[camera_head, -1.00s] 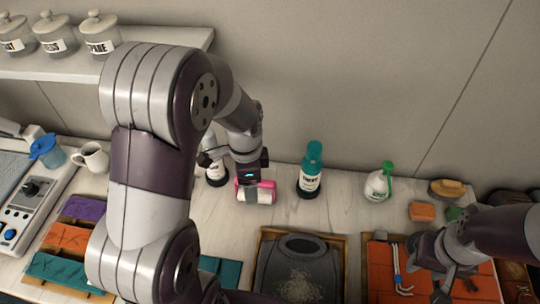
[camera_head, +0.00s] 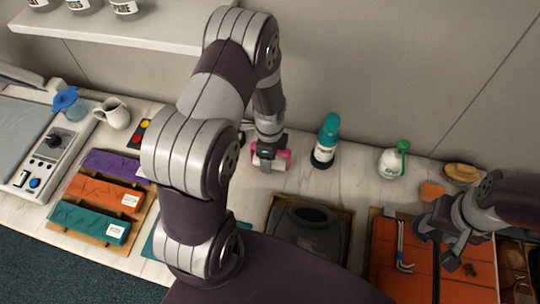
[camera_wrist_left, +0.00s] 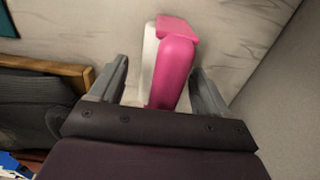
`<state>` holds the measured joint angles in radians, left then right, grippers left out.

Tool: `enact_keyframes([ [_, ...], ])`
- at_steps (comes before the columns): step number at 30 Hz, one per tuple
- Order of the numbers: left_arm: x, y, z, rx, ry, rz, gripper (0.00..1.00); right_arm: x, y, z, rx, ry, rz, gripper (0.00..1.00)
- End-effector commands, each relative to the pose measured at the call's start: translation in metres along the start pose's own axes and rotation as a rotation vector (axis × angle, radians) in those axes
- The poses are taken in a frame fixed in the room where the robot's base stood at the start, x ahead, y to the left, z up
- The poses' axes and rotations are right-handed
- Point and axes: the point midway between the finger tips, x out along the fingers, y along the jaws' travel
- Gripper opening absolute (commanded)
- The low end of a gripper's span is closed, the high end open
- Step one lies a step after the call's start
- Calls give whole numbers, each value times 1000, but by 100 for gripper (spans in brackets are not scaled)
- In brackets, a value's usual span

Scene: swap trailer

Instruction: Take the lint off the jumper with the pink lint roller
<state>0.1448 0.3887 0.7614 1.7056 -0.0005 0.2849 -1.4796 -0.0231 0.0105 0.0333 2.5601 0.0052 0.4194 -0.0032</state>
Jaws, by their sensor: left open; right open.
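The pink lint roller (camera_head: 284,155) with its white side lies on the counter near the wall. In the left wrist view the pink lint roller (camera_wrist_left: 174,68) sits between the two fingers of my left gripper (camera_wrist_left: 160,78), with gaps beside it. My left gripper (camera_head: 268,163) is open over the roller in the head view and partly hides it. The dark grey jumper (camera_head: 300,229) lies in a wooden tray; its lower part and any lint there are hidden behind my own body. My right gripper (camera_head: 446,251) is open and empty above an orange toolbox area.
A teal-capped bottle (camera_head: 325,142) stands just right of the roller, and a white bottle with a green top (camera_head: 393,160) further right. A wooden rack of coloured packs (camera_head: 105,194) and a mug (camera_head: 112,113) are at left. A shelf (camera_head: 120,36) hangs at the back left.

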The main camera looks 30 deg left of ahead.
Motion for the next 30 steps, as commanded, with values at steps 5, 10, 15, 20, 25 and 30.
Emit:
enact_keyframes([
  [5,0,0,0,0,0,0,51,0,0,0,0,0,0,43],
  [10,0,0,0,0,0,0,12,0,0,0,0,0,0,43],
  [15,0,0,0,0,0,0,12,0,0,0,0,0,0,43],
  [20,-7,0,0,0,0,-1,12,2,0,0,0,0,0,43],
  [25,-32,-1,0,0,0,-4,12,8,0,1,0,0,0,43],
  [30,-58,10,-29,6,1,-4,12,16,0,2,0,0,0,43],
])
